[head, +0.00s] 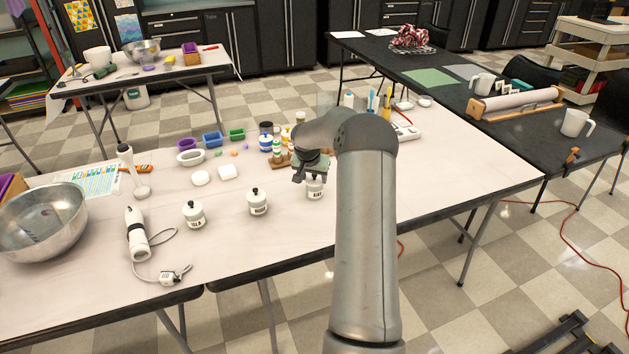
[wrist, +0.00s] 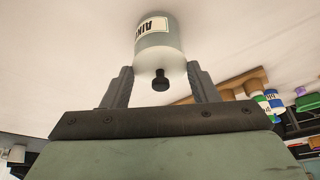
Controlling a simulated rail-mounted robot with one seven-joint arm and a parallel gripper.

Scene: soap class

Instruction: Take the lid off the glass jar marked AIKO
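The glass jar marked AIKO (head: 315,191) stands on the pale table, under the end of my arm in the head view. In the wrist view the jar (wrist: 157,38) appears upside down with its label visible, and its pale lid (wrist: 152,63) has a black knob (wrist: 160,84). The lid is on the jar. My gripper (head: 310,176) is directly above the jar. In the wrist view my gripper (wrist: 160,76) is open, with one finger on each side of the knob and a gap on both sides. My arm hides part of the table behind.
Two similar jars with black knobs, a middle jar (head: 258,203) and a left jar (head: 194,214), stand to the left. A wooden rack (head: 284,160) with small bottles is close behind. A stick blender (head: 136,234) and steel bowl (head: 42,222) are farther left.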

